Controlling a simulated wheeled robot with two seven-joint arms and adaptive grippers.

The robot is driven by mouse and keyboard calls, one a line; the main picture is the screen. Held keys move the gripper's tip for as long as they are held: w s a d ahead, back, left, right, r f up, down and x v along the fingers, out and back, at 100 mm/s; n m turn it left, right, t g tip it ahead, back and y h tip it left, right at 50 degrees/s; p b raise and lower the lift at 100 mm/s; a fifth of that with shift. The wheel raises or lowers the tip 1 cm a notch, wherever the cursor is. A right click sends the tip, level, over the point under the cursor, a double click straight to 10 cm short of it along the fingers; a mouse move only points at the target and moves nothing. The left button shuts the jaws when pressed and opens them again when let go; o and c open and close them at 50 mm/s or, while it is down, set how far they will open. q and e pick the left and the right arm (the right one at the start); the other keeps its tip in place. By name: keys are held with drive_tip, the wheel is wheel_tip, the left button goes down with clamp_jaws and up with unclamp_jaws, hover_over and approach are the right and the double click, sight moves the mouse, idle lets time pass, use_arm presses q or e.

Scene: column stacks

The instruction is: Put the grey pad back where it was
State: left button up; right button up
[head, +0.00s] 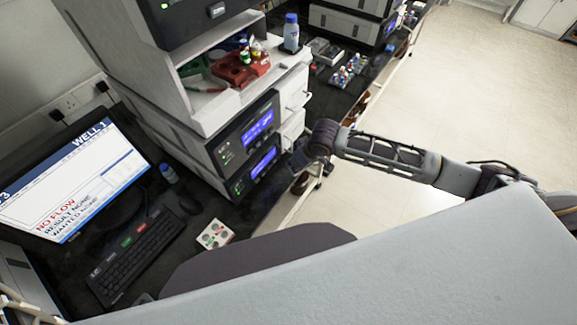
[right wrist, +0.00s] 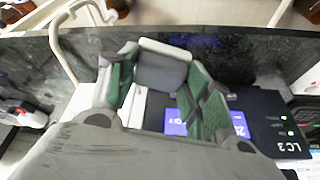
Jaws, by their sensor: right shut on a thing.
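In the right wrist view a plain grey block (right wrist: 162,72) with a paler top edge sits between the two green-padded fingers of my right gripper (right wrist: 157,85); it looks like the grey pad. The fingers are shut on it. In the head view my right gripper (head: 298,160) is a dark shape close in front of the instrument stack (head: 205,135), near its lower blue-lit unit, and the pad cannot be made out there. In the right wrist view a panel marked LC3 (right wrist: 285,135) with a blue display lies beyond the fingers.
A monitor (head: 68,180) reading NO FLOW, a keyboard (head: 133,255) and a small white block with round wells (head: 215,235) are on the dark bench at left. Open floor (head: 450,90) lies right.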

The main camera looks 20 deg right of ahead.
drive_tip(key=shift+w+a+f+p, duration=0.2)
drive_tip(key=shift+w+a+f, duration=0.5)
drive_tip(key=shift+w+f, duration=0.15)
drive_tip(key=shift+w+a+f+p, duration=0.15)
drive_tip(key=shift+w+a+f, duration=0.55)
drive_tip(key=shift+w, duration=0.25)
drive_tip(key=shift+f, duration=1.6)
drive_tip(key=shift+w+a+f+p, duration=0.15)
drive_tip(key=shift+f+p, duration=0.2)
drive_tip(key=o, duration=1.2)
